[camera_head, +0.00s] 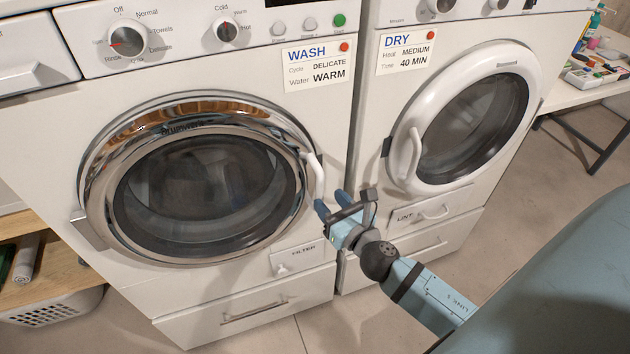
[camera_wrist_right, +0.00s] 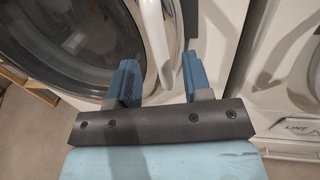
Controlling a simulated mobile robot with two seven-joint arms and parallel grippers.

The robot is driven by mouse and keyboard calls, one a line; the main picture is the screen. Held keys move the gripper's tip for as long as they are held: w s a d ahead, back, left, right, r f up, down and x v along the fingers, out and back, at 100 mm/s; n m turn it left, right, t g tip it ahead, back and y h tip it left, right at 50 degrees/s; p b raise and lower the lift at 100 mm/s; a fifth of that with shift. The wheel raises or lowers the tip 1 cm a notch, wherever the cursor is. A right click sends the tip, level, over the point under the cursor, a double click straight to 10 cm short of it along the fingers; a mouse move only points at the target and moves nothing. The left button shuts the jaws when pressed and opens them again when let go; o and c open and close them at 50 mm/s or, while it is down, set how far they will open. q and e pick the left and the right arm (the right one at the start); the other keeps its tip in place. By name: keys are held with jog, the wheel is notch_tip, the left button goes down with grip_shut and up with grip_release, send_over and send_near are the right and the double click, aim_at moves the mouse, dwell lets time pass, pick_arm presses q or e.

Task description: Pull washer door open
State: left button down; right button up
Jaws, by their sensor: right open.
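The washer door (camera_head: 293,133) is a round chrome ring with dark glass on the left machine. It looks shut. Its white curved handle (camera_head: 317,176) is on the right side of the ring. My right gripper (camera_head: 331,204) is open, close to the handle's lower end. My left gripper is not in view.
The dryer (camera_head: 470,120) stands close on the right, its white-rimmed door shut. A filter flap (camera_head: 298,258) and a drawer (camera_head: 250,307) are below the washer door. A wooden shelf (camera_head: 40,275) and white basket (camera_head: 55,310) are at left. A table (camera_head: 580,97) stands at far right.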

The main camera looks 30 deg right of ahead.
aim_at(322, 193)
jog(key=w, duration=0.6)
jog(key=shift+w+d+p, duration=0.1)
jog(key=shift+w+p, duration=0.15)
jog(key=shift+p, duration=0.05)
grip_shut()
